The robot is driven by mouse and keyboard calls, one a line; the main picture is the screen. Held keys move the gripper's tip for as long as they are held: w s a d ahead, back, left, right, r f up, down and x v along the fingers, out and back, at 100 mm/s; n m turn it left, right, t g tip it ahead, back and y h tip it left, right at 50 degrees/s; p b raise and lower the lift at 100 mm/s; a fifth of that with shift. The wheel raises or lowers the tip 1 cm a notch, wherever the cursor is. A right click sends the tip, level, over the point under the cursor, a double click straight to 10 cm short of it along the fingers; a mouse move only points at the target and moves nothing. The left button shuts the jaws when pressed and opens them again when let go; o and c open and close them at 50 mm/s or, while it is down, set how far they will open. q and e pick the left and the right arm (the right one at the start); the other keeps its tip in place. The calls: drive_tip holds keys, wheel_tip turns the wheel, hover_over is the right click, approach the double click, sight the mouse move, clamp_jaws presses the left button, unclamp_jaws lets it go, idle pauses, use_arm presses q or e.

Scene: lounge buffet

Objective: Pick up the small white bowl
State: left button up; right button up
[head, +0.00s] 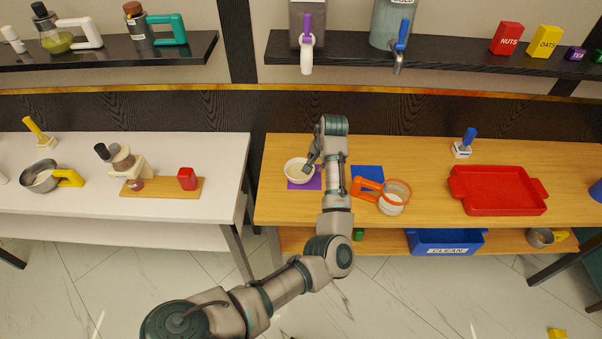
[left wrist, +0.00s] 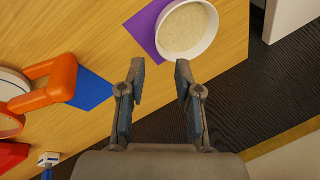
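The small white bowl (head: 297,182) stands upright on a purple mat (head: 314,183) on the wooden table, with pale grainy contents in it. It also shows in the left wrist view (left wrist: 208,42) at the top, just beyond the fingertips. My left gripper (head: 311,164) is at the bowl's right rim in the head view and overlaps it there. In the left wrist view the two fingers (left wrist: 158,76) are spread, with bare table between them. My right gripper is not in view.
An orange-handled measuring cup (head: 369,189) stands right of my arm, near a blue mat (head: 367,172). A red tray (head: 497,208) lies farther right. A white table (head: 70,220) with a pan and board stands left across a gap. Dispensers hang above.

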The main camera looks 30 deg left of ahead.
sight(310, 175)
use_arm(q)
drive_tip(key=x, duration=0.4)
drive_tip(key=b+x, duration=0.1)
drive_tip(key=x, duration=0.1)
drive_tip(key=shift+w+f, duration=0.35)
drive_tip(key=shift+w, duration=0.1)
drive_tip(key=shift+s+a+f, duration=0.1)
drive_tip(key=shift+a+f, duration=0.15)
drive_tip(key=shift+f, duration=0.45)
drive_tip(key=b+x, duration=0.1)
drive_tip(key=x, duration=0.3)
drive_tip(key=shift+f, duration=0.25)
drive_tip(key=shift+a, duration=0.15)
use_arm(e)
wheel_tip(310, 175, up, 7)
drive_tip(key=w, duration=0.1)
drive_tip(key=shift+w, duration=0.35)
use_arm(q)
drive_tip(key=shift+r, duration=0.1)
clamp_jaws()
